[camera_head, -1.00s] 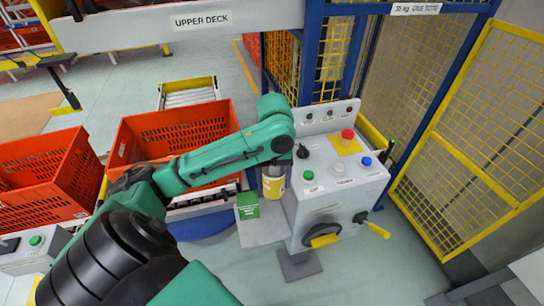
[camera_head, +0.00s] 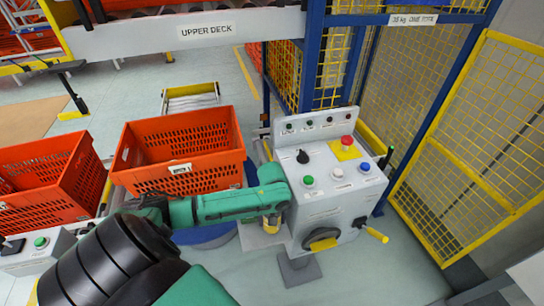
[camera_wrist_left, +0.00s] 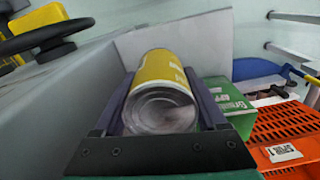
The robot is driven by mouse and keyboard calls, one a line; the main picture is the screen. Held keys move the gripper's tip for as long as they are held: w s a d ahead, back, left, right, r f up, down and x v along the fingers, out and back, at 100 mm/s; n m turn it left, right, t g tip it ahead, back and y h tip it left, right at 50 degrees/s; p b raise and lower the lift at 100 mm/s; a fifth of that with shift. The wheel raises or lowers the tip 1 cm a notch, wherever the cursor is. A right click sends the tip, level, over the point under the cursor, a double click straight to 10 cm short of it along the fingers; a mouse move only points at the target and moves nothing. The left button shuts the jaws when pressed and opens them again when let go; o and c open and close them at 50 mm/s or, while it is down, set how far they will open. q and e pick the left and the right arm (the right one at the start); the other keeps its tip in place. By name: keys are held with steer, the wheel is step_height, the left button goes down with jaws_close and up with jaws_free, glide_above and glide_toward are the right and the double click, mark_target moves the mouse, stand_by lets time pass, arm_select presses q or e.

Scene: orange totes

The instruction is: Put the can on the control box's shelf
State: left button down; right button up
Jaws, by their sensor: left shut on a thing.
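A yellow can (camera_head: 271,224) with a silver end shows below my left arm's end in the head view. It fills the middle of the left wrist view (camera_wrist_left: 165,72). My left gripper (camera_wrist_left: 161,100) is shut on it, with one dark finger on each side. In the head view this gripper is mostly hidden by the arm. The control box (camera_head: 335,190) stands to the right of the can. Its grey shelf (camera_head: 255,241) lies below the can. I cannot tell whether the can touches the shelf. My right gripper is not in view.
An orange tote (camera_head: 180,155) is behind the arm.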

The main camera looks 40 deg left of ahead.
arm_select(q)
steer(key=shift+w+f, duration=0.15)
steer(key=shift+f, duration=0.5)
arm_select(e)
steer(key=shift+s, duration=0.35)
arm_select(q)
steer(key=shift+f, duration=0.15)
steer(key=shift+c, duration=1.1)
jaws_free()
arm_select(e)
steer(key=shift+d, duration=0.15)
arm_select(q)
step_height(320, 180, up, 12)
steer(key=shift+r, duration=0.2)
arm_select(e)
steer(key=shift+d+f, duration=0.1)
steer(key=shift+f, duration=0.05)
